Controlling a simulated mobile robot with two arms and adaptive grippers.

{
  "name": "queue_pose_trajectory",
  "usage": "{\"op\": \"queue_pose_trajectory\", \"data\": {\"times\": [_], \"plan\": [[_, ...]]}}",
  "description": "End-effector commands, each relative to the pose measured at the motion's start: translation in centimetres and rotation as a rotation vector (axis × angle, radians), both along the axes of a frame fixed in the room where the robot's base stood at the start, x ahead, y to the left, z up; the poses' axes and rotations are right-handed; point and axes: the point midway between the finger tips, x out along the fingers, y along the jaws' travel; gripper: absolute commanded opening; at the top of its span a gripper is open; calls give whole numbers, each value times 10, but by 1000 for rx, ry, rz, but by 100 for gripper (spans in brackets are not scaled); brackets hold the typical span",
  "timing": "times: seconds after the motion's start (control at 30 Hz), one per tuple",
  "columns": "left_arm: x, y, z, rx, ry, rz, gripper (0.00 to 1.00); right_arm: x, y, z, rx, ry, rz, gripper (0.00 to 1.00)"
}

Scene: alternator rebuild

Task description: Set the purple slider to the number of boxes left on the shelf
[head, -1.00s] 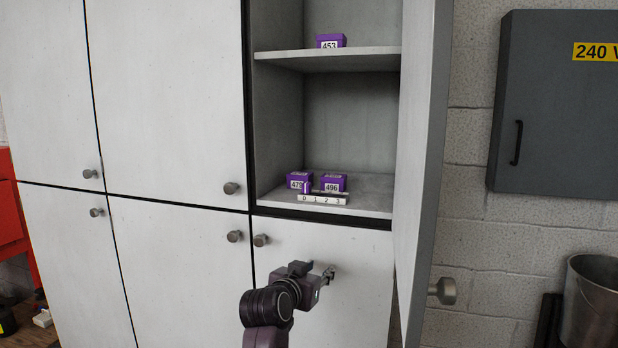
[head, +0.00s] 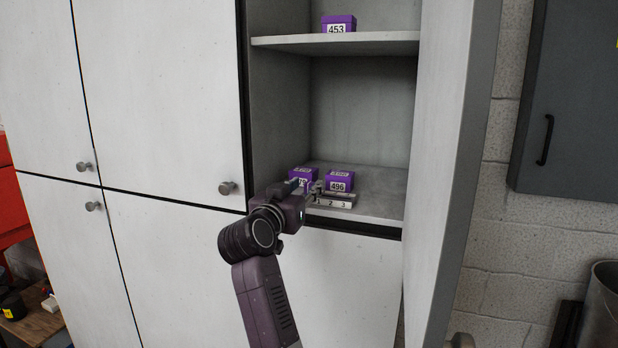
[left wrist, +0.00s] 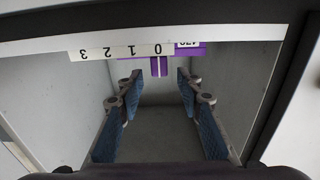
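The open cabinet's lower compartment holds two purple boxes: the left one (head: 303,174), partly hidden by my gripper, and box 496 (head: 340,181). Another purple box, 453 (head: 338,24), stands on the upper shelf (head: 350,42). A white number scale (head: 340,205) runs along the front of the lower compartment; its low end is hidden by my gripper in the head view. In the left wrist view the scale (left wrist: 110,52) appears upside down, with the purple slider (left wrist: 158,66) by the 0. My left gripper (left wrist: 159,80) is open, its fingertips on either side of the slider. My right gripper is out of view.
The open cabinet door (head: 447,150) stands to the right of the compartment. Closed white doors with round knobs (head: 227,188) lie to the left. A grey wall box (head: 570,110) and a metal bin (head: 603,310) are farther right.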

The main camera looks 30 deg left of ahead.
Motion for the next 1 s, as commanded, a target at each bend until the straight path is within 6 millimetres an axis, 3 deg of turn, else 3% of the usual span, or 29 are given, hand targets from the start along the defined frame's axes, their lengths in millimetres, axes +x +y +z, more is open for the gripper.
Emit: {"op": "queue_pose_trajectory", "data": {"times": [0.17, 0.43, 0.6, 0.9, 1.0], "plan": [[20, 4, 1, -1, 3, -1, 33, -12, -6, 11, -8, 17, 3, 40], [29, 7, -1, 1, 1, 0, 33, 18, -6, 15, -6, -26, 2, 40], [29, 7, -1, 1, 1, 0, 33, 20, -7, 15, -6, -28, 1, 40], [28, 7, -1, 1, 1, 0, 0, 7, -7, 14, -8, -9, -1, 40], [28, 7, -1, 1, 1, 0, 0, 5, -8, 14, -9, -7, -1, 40]]}}
